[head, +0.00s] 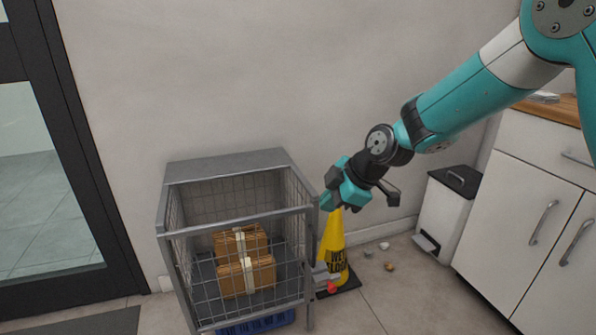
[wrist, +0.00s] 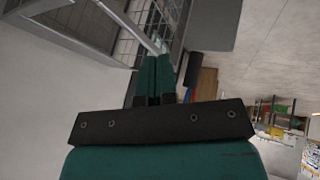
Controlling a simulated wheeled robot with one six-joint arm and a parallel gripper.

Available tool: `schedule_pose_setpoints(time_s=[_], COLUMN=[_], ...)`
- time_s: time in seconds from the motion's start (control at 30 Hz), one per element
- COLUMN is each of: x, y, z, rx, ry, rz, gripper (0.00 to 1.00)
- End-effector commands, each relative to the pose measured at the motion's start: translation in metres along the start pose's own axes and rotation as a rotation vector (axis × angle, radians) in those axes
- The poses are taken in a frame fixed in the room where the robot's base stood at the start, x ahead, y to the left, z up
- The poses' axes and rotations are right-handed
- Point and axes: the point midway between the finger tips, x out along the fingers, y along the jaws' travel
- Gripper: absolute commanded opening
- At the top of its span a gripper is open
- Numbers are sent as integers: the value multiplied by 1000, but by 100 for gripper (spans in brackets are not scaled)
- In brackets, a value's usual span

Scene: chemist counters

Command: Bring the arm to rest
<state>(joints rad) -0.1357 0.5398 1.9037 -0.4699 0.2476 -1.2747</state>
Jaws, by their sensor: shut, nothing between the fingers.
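My teal arm reaches in from the upper right in the head view. My gripper (head: 328,203) is at its end, beside the upper right corner of a grey wire cage and in front of a yellow cone. In the wrist view my gripper (wrist: 154,62) shows two teal fingers close together, shut with nothing between them. The fingers point toward the cage frame in that view. Whether they touch the cage, I cannot tell.
The wire cage (head: 225,161) holds brown parcels (head: 247,277). The yellow wet-floor cone (head: 333,243) stands close to its right. A white pedal bin (head: 445,213) and white cabinets (head: 522,190) stand at the right. A dark-framed glass door (head: 88,150) is at the left. Small litter (head: 389,266) lies on the floor.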

Motion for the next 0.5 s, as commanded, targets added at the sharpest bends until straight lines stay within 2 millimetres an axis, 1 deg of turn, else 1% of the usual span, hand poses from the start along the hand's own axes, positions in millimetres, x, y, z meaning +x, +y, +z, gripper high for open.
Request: schedule_pose_setpoints(time_s=[0.03, 0.07, 0.1, 0.17, 0.2, 0.27, 0.3, 0.37, 0.4, 0.47, 0.5], x=[-20, -31, -48, -73, -89, -109, -120, -135, -143, -155, -162], y=[-13, -23, -40, -68, -88, -116, -134, -158, -173, -194, -208], z=[-13, -20, -29, -41, -47, -54, -57, -59, -60, -61, -61], rx=[63, 115, 192, 317, 400, 515, 584, 679, 735, 814, 864], ry=[-2, -7, -17, -38, -56, -85, -106, -136, -156, -185, -205], rz=[-18, -34, -59, -97, -120, -149, -166, -185, -196, -208, -214], gripper=[0, 0, 0, 0, 0, 0, 0, 0, 0, 0, 0])
